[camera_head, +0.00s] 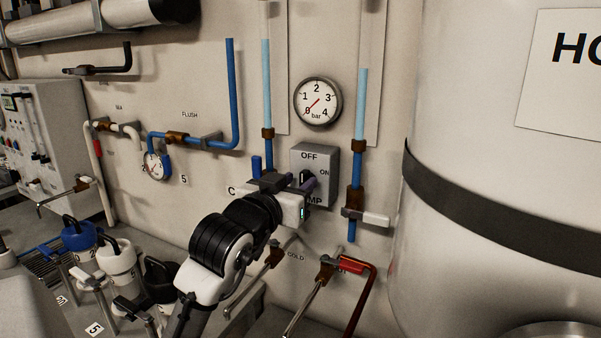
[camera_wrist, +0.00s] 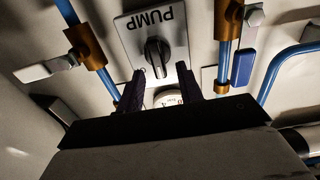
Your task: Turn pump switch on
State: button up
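The pump switch is a black rotary knob (camera_head: 306,177) on a grey box (camera_head: 326,158) on the wall, marked OFF at the top, ON at the right and PUMP below. In the wrist view, which is upside down, the knob (camera_wrist: 157,52) stands just beyond the fingertips, its grip bar lined up roughly up and down the picture. My gripper (camera_head: 300,183) is in front of the box's lower part. Its two dark fingers are apart with the knob between their lines in the wrist view (camera_wrist: 160,72). Contact with the knob does not show. The PUMP label is partly hidden by my gripper in the head view.
A pressure gauge (camera_head: 318,101) sits above the box, its needle near 0. Vertical blue pipes with valves flank the box, one with a pale handle (camera_head: 367,216). A large white tank (camera_head: 480,210) stands at the right. Lower valves and a red pipe (camera_head: 362,303) are below.

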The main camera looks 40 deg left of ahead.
jog(key=shift+x, duration=1)
jog(key=shift+c, duration=0.2)
jog(key=c, duration=0.6)
